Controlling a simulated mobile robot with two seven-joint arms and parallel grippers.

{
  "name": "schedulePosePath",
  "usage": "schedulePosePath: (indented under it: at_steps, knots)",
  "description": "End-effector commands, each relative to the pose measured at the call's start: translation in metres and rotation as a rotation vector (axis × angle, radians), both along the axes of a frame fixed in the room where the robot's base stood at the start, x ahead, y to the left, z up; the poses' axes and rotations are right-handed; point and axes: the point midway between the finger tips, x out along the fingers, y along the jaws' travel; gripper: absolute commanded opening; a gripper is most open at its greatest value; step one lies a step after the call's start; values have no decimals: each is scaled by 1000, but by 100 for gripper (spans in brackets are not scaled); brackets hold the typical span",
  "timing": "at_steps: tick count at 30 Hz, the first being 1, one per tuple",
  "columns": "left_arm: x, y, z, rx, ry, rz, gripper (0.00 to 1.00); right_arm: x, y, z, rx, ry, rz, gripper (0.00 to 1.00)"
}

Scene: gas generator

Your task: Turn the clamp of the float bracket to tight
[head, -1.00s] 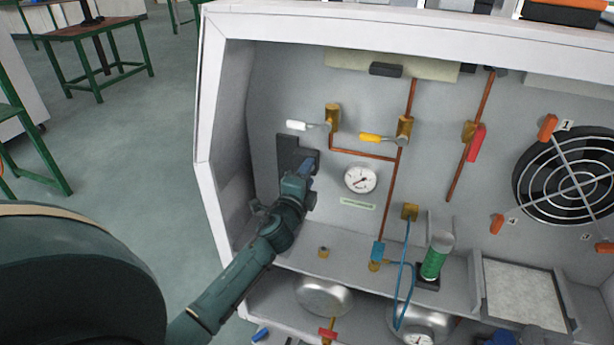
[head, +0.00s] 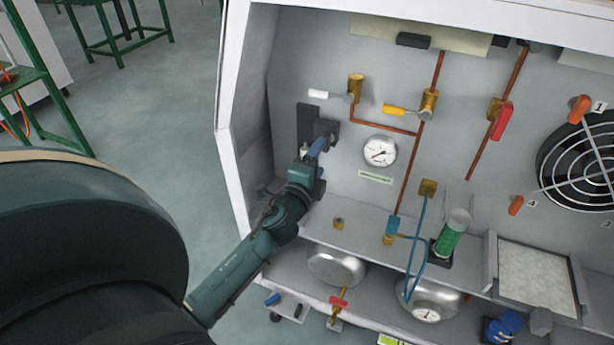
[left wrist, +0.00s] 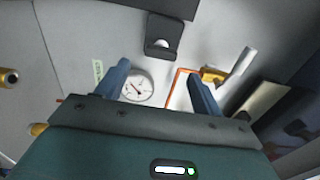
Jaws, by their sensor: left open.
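The dark float bracket (head: 306,120) is fixed upright to the left part of the cabinet's back wall. Its arm juts out at the lower right, beside my left gripper (head: 319,147). In the left wrist view the bracket (left wrist: 178,6) is at the top, with a dark holder and a pale round part in it. My left gripper (left wrist: 158,70) is open, with its two blue fingers apart and nothing between them. The fingertips point toward the bracket and look apart from it. I cannot make out the clamp or its setting. My right gripper is out of view.
A white-handled valve (head: 355,88), a yellow-handled valve (head: 429,103) and a round gauge (head: 380,151) are to the right of the bracket. A shelf (head: 365,238) with a green cylinder (head: 449,238) lies below. The cabinet's left side wall (head: 255,110) is close to my arm.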

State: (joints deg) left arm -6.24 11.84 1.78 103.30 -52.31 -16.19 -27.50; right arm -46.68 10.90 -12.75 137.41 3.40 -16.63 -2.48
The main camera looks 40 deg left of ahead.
Motion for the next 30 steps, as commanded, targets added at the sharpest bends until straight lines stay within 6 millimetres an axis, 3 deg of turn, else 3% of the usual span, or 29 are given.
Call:
schedulePosePath:
  at_steps: [6,12,30]
  knots:
    - [-46,-11,-1,-2,1,0,67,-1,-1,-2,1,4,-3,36]
    - [-67,-16,-1,-1,1,-1,67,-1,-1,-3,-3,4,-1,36]
    - [-70,-17,0,0,0,-1,67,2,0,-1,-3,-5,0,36]
